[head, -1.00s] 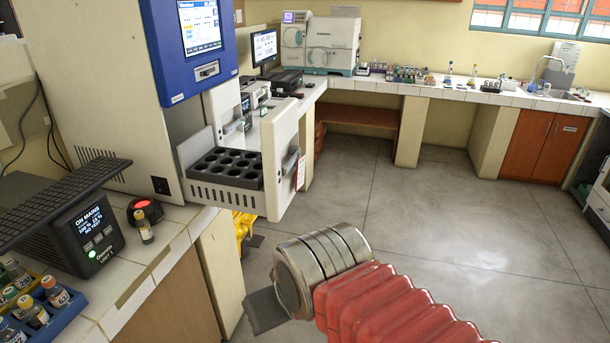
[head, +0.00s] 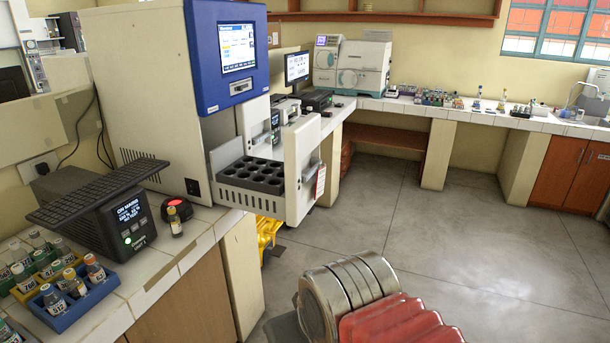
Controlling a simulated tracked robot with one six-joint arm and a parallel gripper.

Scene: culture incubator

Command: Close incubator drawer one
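The incubator (head: 150,85) is a tall cream cabinet with a blue screen panel, standing on the tiled bench at left. One drawer (head: 303,165) stands pulled out from it, with a white front panel and a red-and-white label on its handle side. A black rack (head: 255,178) with several round empty-looking holes sits in the drawer. I cannot read a number on the drawer. My gripper (head: 286,328) shows only as a grey edge beside my metal wrist, at the bottom, apart from the drawer and in front of it. Its fingers are hidden, so its opening does not show.
A black device (head: 118,215) with a lit display, a red button (head: 176,209), a small vial (head: 175,222) and a blue vial rack (head: 85,302) stand on the near bench. A yellow object (head: 268,232) is below the drawer. The grey floor (head: 400,240) at right is clear.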

